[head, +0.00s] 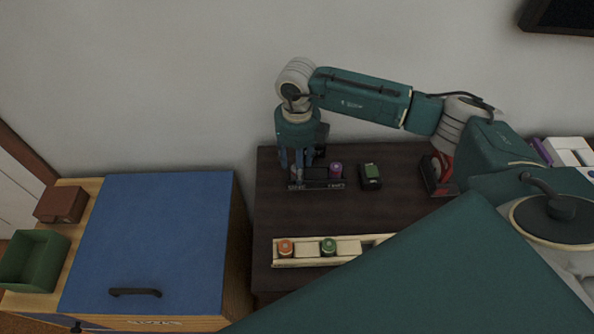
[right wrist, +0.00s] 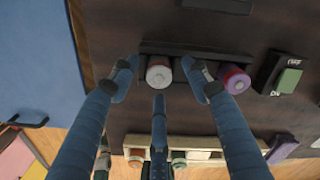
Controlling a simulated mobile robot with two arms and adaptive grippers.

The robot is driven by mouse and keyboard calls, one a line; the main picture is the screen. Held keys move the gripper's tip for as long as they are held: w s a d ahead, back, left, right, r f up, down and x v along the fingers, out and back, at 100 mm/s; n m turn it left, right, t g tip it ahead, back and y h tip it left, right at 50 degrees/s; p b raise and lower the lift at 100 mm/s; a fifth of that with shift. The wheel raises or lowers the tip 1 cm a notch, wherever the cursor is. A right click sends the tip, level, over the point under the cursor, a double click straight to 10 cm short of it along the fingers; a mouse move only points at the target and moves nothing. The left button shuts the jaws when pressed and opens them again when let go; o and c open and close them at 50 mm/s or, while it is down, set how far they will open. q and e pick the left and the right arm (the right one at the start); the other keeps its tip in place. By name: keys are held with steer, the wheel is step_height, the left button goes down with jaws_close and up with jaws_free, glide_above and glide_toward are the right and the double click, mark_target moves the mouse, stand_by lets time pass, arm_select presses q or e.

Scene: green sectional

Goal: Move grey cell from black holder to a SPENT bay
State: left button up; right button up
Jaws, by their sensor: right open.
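A long black rack (head: 322,185) with small pale lettering on its front stands near the back of the dark table; it also shows in the right wrist view (right wrist: 200,52). A cell with a pale grey top and reddish side (right wrist: 158,72) stands at its left part, and a purple cell (right wrist: 232,78) at its right, also in the head view (head: 335,170). My right gripper (head: 297,164) points down over the rack's left part. In the right wrist view its open fingers (right wrist: 163,85) are around the grey-topped cell. Whether they touch it is unclear. My left gripper is out of view.
A black box with a green top (head: 371,176) stands right of the rack. A cream rack (head: 345,249) nearer the front holds an orange cell (head: 286,247) and a green cell (head: 329,246). A blue-topped cabinet (head: 150,240) stands at left. Bare table lies between the racks.

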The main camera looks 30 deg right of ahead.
steer(key=shift+f, duration=0.35)
jaws_close()
steer(key=shift+r, duration=0.1)
